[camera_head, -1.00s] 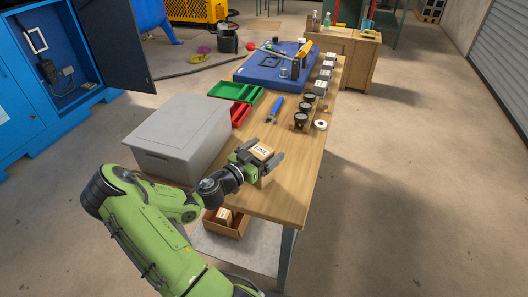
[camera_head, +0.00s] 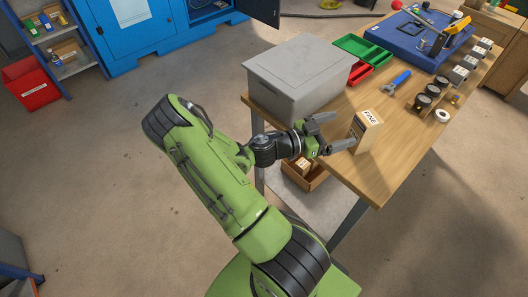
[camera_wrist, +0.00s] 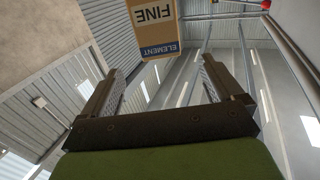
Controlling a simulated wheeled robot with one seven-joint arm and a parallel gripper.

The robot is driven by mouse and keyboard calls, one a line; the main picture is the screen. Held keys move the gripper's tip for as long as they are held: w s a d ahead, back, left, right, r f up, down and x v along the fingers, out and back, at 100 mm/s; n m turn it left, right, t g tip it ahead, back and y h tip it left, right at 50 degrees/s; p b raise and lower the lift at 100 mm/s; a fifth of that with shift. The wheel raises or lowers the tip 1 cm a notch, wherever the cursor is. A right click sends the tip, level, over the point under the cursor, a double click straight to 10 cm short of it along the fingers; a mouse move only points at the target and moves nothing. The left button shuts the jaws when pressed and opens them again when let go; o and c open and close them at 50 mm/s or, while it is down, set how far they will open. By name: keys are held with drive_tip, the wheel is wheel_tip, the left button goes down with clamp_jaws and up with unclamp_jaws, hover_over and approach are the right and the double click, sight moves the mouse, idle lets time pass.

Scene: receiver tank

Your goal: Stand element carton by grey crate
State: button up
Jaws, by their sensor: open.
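The element carton (camera_head: 366,133), a tan box marked FINE, stands upright on the wooden table (camera_head: 405,150), to the right of the grey crate (camera_head: 296,78) with a gap between them. My gripper (camera_head: 336,131) is open and empty just left of the carton, its fingers pointing toward it. In the wrist view the carton (camera_wrist: 155,30) shows at the top with its FINE and blue ELEMENT labels, beyond the fingertips and apart from them. No part of the carton lies between the fingers.
Green (camera_head: 364,49) and red (camera_head: 360,73) trays, blue-handled pliers (camera_head: 397,83) and several dark round parts lie farther back on the table. A cardboard box (camera_head: 308,178) sits below the table edge. The table's front right corner is clear.

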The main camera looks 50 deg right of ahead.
drive_tip(key=w+a+n+t+y, duration=0.4)
drive_tip(key=a+y, duration=0.2)
drive_tip(key=a, duration=0.4)
drive_tip(key=w+a+n+t+y, duration=0.4)
drive_tip(key=a+n+y, duration=0.1)
drive_tip(key=a, duration=0.4)
drive_tip(key=s+a+r+n+t+y, duration=0.2)
drive_tip(key=a+r+n+t, duration=0.1)
drive_tip(key=a+r+n, duration=0.3)
drive_tip(key=s+a+r+n+t+y, duration=0.2)
drive_tip(key=a+r+n+t, duration=0.1)
drive_tip(key=a+r+n, duration=0.3)
drive_tip(key=a+n, duration=0.2)
drive_tip(key=a, duration=0.2)
drive_tip(key=shift+s+a+n+y, duration=0.2)
drive_tip(key=shift+n+y, duration=0.1)
drive_tip(key=shift+y, duration=0.1)
